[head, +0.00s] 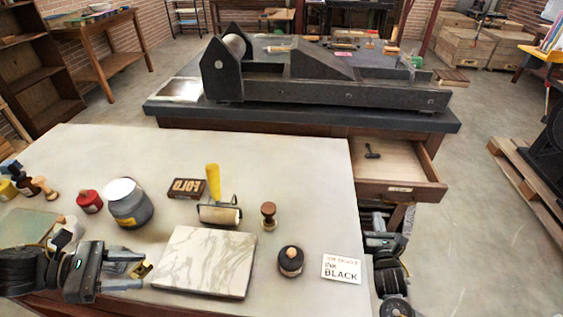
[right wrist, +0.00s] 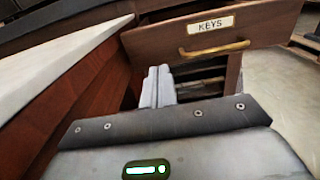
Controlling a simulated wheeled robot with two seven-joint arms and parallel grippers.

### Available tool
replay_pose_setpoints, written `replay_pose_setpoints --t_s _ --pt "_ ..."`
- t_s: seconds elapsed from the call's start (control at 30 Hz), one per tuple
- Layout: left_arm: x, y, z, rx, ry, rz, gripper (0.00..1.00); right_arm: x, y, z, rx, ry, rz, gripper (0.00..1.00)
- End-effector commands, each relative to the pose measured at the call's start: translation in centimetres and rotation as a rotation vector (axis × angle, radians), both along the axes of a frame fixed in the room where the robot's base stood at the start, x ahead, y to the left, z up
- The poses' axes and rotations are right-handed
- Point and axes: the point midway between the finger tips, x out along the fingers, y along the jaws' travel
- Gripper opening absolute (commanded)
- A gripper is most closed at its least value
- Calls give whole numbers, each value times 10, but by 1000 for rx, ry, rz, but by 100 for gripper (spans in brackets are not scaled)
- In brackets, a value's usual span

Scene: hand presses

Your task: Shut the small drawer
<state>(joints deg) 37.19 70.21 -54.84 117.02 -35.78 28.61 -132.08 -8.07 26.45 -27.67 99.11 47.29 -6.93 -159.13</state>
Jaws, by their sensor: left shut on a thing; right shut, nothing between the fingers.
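The small drawer (head: 402,190) stands pulled out from the dark press table, with a dark key-like thing (head: 372,151) inside. In the right wrist view its wooden front (right wrist: 205,42) carries a KEYS label and a brass handle. My right gripper (head: 378,217) is below and in front of the drawer, beside the pale table's right edge. Its fingers (right wrist: 158,88) are shut and empty, below the drawer front and apart from the handle. My left gripper (head: 137,270) is at the pale table's front left, shut on a small yellowish thing, mostly hidden by the fingers.
A heavy press (head: 330,85) stands behind. Open floor (head: 480,230) lies right of the drawer.

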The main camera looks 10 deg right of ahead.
Motion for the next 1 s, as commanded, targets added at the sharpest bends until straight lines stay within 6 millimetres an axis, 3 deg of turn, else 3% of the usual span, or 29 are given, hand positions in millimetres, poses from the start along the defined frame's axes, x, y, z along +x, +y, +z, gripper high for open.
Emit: replay_pose_setpoints --t_s 0.2,0.43,0.63,1.0 --pt "1 -1 -2 -1 -1 -3 19 44 -16 0 -2 -2 -4 0" --pt "1 -2 -2 -1 -1 -3 19 75 -26 0 0 0 -4 0" --pt "1 -2 -2 -1 -2 -4 19 86 -29 0 0 1 -2 0" --pt "1 -2 -2 -1 -2 -4 19 87 -30 0 0 1 -2 0"
